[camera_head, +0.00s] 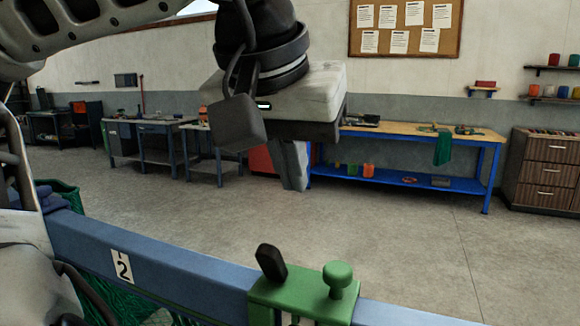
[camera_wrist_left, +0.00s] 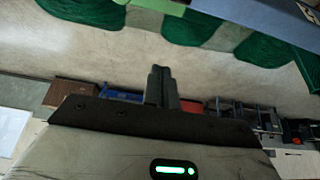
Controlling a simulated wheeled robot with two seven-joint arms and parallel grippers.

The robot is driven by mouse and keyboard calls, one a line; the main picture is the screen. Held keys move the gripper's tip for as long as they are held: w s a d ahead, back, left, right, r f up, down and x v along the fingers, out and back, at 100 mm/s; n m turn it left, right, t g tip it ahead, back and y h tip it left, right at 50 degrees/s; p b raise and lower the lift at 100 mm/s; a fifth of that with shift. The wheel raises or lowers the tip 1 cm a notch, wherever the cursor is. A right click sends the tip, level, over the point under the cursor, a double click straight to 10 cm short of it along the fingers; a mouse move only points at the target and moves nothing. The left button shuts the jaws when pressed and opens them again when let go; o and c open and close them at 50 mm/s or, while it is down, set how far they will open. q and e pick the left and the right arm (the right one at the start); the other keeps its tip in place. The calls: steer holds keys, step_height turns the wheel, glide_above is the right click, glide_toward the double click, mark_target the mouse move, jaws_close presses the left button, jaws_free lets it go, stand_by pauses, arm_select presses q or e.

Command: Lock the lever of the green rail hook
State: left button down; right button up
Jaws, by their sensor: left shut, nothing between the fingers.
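The green rail hook (camera_head: 305,296) sits clamped over the blue rail (camera_head: 165,262) at the lower middle of the head view. A short black lever handle (camera_head: 271,262) stands up, slightly tilted, at its left. A round green knob (camera_head: 338,278) stands at its right. My left gripper (camera_head: 293,170) hangs above the hook in the picture, fingers pointing down, shut and empty, apart from the lever. In the left wrist view its fingers (camera_wrist_left: 161,86) are together. A green edge of the hook (camera_wrist_left: 160,5) shows at the top there. My right gripper is not in view.
Green netting (camera_head: 100,296) hangs below the rail at the lower left, and several green nets (camera_wrist_left: 187,28) show in the wrist view. A blue workbench (camera_head: 405,150) and a drawer cabinet (camera_head: 545,165) stand at the back. The floor between is clear.

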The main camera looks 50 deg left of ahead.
arm_select(q)
steer(key=s+d+r, duration=0.3)
steer(key=s+r, duration=0.3)
steer(key=shift+s+d+r+b, duration=0.15)
steer(key=shift+s+r+b, duration=0.15)
steer(key=shift+r+b, duration=0.15)
steer(key=shift+f, duration=0.1)
